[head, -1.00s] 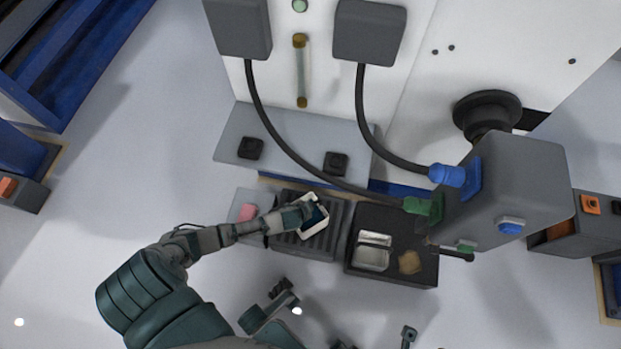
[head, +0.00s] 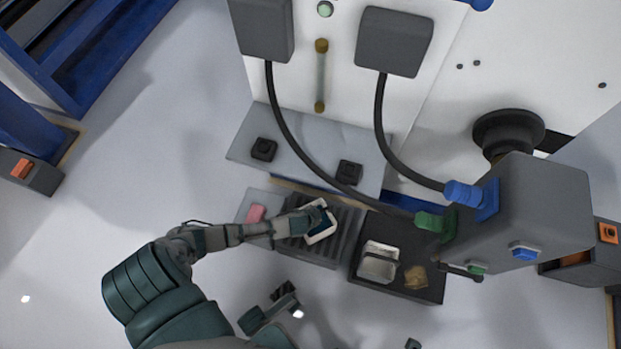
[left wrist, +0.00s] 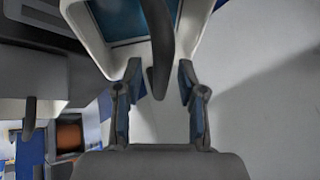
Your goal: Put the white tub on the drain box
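The white tub (head: 331,232), with a dark blue inside, is over the ribbed dark grey drain box (head: 346,247); I cannot tell from above whether it rests on it. My left gripper (head: 316,217) is at the tub and hides its left part. In the left wrist view the tub's white wall (left wrist: 193,28) shows at the top. A dark curved handle (left wrist: 158,45) comes down between the fingertips of my left gripper (left wrist: 158,75). The fingers are apart, one on each side of the handle, with small gaps visible.
A black tray (head: 362,284) right of the drain box holds a metallic container (head: 378,262) and a tan lump (head: 415,277). A pink block (head: 256,213) lies on a grey plate at the left. A large grey box (head: 540,205) with cables overhangs the right side.

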